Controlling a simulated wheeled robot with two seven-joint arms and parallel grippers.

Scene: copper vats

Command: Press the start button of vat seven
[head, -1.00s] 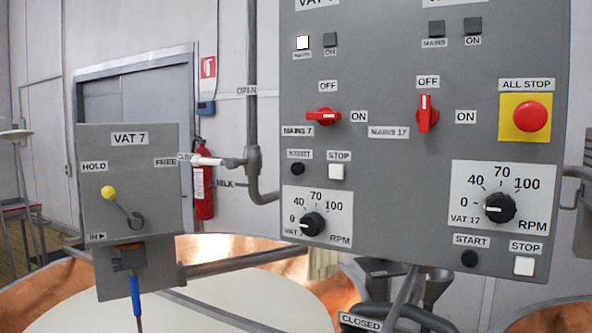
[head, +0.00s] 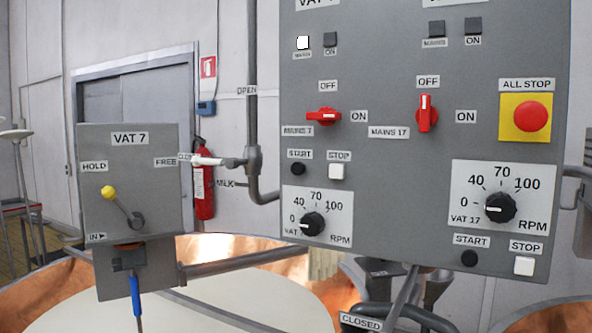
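The grey control panel (head: 385,170) fills the right half of the head view. Its left column belongs to vat 7. The black start button (head: 298,169) of vat 7 sits under a START label, left of the white stop button (head: 337,172). Above them the red mains 7 switch (head: 323,116) lies horizontal, its label ON at its right. The mains lamp (head: 303,42) is lit white; the ON lamp (head: 330,40) beside it is dark. The vat 7 speed dial (head: 312,224) points near 0. Neither gripper is in view.
Vat 17's start button (head: 469,258), stop button (head: 523,265) and red all-stop button (head: 531,116) are on the same panel. A VAT 7 box (head: 130,200) with a yellow-knobbed lever stands left. A pipe (head: 253,110) with a white-handled valve runs beside the panel. Copper vats lie below.

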